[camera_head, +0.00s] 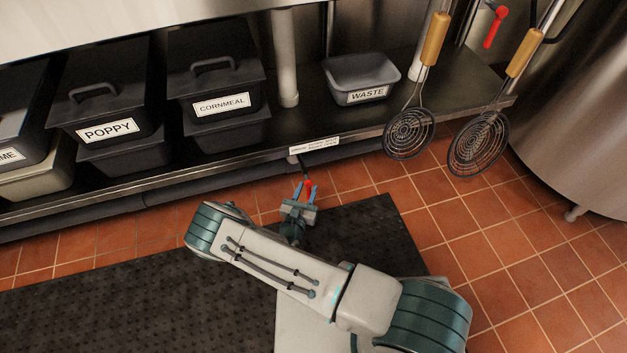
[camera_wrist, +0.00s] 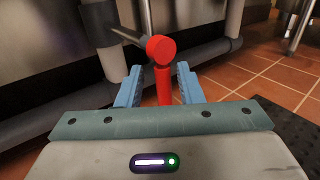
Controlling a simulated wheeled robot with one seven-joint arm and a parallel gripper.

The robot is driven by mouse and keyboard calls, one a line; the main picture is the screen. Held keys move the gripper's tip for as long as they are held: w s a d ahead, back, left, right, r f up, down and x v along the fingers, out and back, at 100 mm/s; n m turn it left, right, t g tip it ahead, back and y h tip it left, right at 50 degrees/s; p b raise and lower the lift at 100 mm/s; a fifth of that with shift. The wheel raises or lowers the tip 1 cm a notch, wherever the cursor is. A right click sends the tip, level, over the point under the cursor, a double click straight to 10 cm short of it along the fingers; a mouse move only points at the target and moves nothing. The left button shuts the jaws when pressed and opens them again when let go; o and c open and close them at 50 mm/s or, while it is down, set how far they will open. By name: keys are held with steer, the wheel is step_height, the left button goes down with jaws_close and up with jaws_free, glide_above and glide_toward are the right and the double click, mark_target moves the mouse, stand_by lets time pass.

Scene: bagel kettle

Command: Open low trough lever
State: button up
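The low lever is red, with a round hub and a straight handle (camera_wrist: 163,84). In the wrist view it joins a dark pipe fitting, and its handle points down toward my gripper. In the head view the lever (camera_head: 307,184) shows as a small red piece below the shelf's front edge. My gripper (camera_head: 306,192) is low under that edge. In the wrist view the blue fingers of my gripper (camera_wrist: 157,88) are apart, one on each side of the handle. A gap shows to the left of the handle and a narrower one to the right. The handle's lower end is hidden behind the gripper body.
A dark pipe (camera_wrist: 60,112) runs behind the lever. Above is the metal shelf (camera_head: 305,118) with black bins and a waste tub (camera_head: 361,78). Two strainers (camera_head: 409,133) hang at right near another red lever (camera_head: 494,27). A dark mat (camera_head: 130,285) covers floor tiles.

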steer(key=shift+w+d, duration=0.15)
steer(key=shift+w, duration=0.35)
steer(key=shift+w+d, duration=0.1)
steer(key=shift+d, duration=0.1)
steer(key=shift+d, duration=0.1)
jaws_close()
